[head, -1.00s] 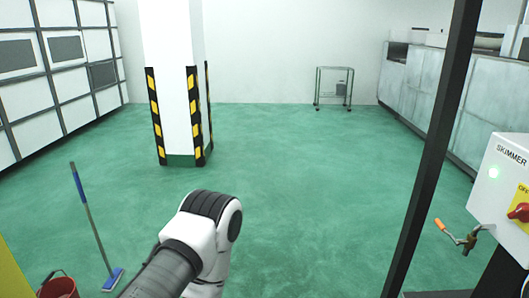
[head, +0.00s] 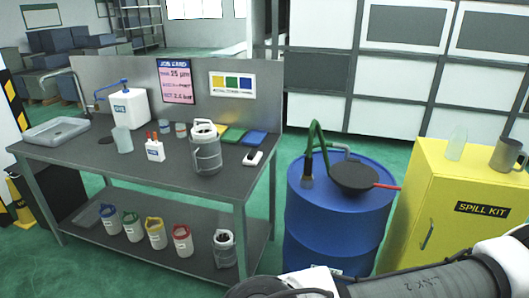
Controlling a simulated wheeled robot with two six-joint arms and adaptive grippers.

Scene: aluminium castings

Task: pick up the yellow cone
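A yellow cone-like object (head: 21,203) with dark marking stands on the floor at the far left of the head view, beside the left end of the workbench. It is small in the picture and partly hidden by dark shapes around it, so its full outline is unclear. Part of one of my arms crosses the bottom right. No fingertips of either gripper show.
A grey workbench (head: 100,165) holds a sink (head: 56,131), jugs and cloths, with several coloured-lid containers on its lower shelf. A blue drum (head: 335,225) and a yellow spill kit cabinet (head: 440,215) stand to its right. Green floor shows between bench and drum.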

